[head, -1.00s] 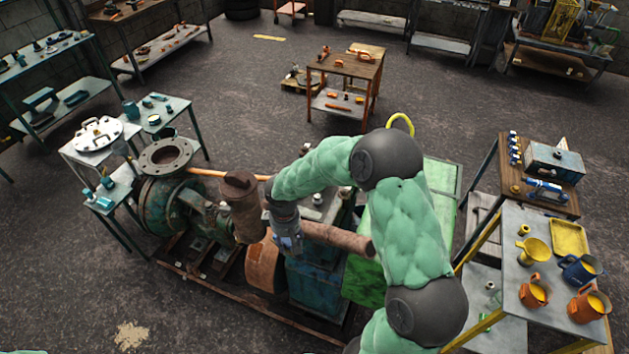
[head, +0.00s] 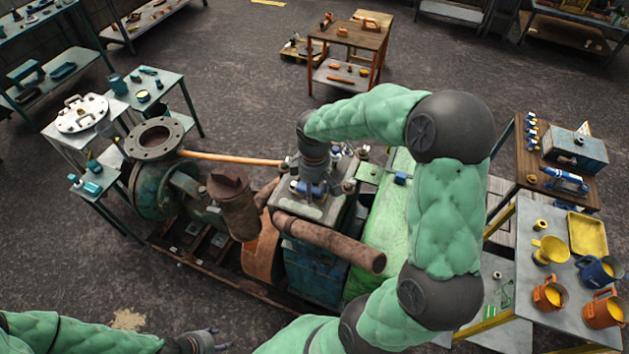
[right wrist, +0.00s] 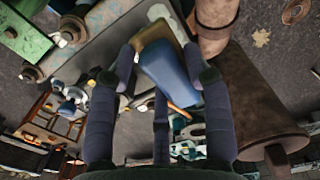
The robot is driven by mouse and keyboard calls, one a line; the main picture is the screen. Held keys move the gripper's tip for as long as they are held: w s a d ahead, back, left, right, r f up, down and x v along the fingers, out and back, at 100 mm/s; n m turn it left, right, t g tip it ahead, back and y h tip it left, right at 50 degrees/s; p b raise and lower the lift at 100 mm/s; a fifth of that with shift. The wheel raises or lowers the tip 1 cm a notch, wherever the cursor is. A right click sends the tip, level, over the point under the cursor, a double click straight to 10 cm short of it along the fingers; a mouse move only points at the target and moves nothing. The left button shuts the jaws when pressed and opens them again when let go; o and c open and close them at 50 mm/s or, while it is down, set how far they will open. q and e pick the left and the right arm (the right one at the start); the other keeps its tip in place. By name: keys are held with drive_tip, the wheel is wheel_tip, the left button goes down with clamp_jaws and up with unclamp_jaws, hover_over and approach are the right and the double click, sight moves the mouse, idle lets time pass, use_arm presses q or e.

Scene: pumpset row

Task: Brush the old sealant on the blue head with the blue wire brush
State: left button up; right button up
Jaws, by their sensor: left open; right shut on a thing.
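The blue head is the blue block (head: 312,270) with a grey top, in the middle of the pump set. My right gripper (head: 312,182) points down over this grey top, between the studs. It is shut on the blue wire brush (right wrist: 170,72), whose blue body shows between the dark fingers (right wrist: 160,95) in the right wrist view. A tan part shows beyond the blue body, close to the grey surface; contact cannot be told. My left gripper (head: 208,342) is open and empty at the bottom edge.
A rusty pipe (head: 330,240) crosses in front of the head, beside a rusty cylinder (head: 232,205). A green casing (head: 385,235) adjoins it at right. A grey table (head: 545,275) with orange jugs and a yellow funnel stands right. Floor at lower left is clear.

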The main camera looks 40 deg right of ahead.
drive_tip(key=shift+w+d, duration=0.1)
drive_tip(key=shift+w, duration=0.05)
drive_tip(key=shift+s+f, duration=0.1)
drive_tip(key=shift+s, duration=0.15)
wheel_tip(320, 180, down, 7)
drive_tip(key=b, duration=0.5)
drive_tip(key=w+a, duration=0.1)
drive_tip(key=w, duration=0.2)
drive_tip(key=w+a, duration=0.1)
drive_tip(key=w, duration=0.1)
drive_tip(key=shift+w+a, duration=0.1)
drive_tip(key=shift+a, duration=0.2)
drive_tip(key=shift+w+a, duration=0.4)
drive_tip(key=shift+w, duration=0.45)
drive_tip(key=shift+s, duration=0.1)
